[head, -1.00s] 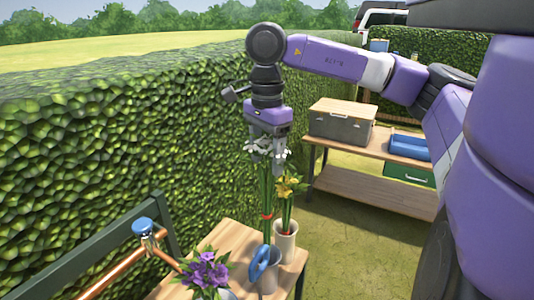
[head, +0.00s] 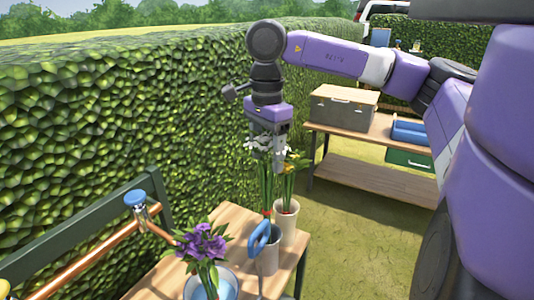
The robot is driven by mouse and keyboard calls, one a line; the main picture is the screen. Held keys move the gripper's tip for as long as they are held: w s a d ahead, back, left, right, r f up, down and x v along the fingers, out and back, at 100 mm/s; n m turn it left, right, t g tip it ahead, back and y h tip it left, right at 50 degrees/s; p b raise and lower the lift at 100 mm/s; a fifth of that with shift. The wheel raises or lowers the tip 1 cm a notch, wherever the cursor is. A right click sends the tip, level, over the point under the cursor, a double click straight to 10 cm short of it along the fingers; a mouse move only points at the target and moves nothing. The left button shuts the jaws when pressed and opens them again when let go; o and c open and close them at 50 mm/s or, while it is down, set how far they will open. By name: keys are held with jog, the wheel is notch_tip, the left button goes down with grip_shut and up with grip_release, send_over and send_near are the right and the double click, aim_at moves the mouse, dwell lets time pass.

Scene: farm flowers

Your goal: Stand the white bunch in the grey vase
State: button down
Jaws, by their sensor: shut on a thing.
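My gripper (head: 266,160) is shut on the white bunch (head: 284,145), with white flower heads showing beside the fingers. Its green stems hang upright below, with a red band (head: 266,212) around them. The grey vase (head: 269,260) stands on the wooden table directly below the bunch. The stem ends are at or behind the vase's mouth, where a blue-handled tool (head: 259,238) partly covers them. I cannot tell how far inside they are.
A cream vase (head: 287,222) with yellow flowers (head: 296,162) stands just behind and right of the grey vase. Purple flowers (head: 203,243) stand at the front left. A copper rail with a blue cap (head: 135,198) is at left. The hedge (head: 120,120) lies behind.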

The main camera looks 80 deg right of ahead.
aim_at(267, 184)
jog(key=shift+f+b, duration=3.7)
jog(key=shift+f, duration=0.65)
jog(key=shift+c, duration=1.6)
grip_release()
notch_tip(267, 184, up, 8)
jog(key=shift+f+p, duration=0.1)
jog(key=shift+p, duration=0.45)
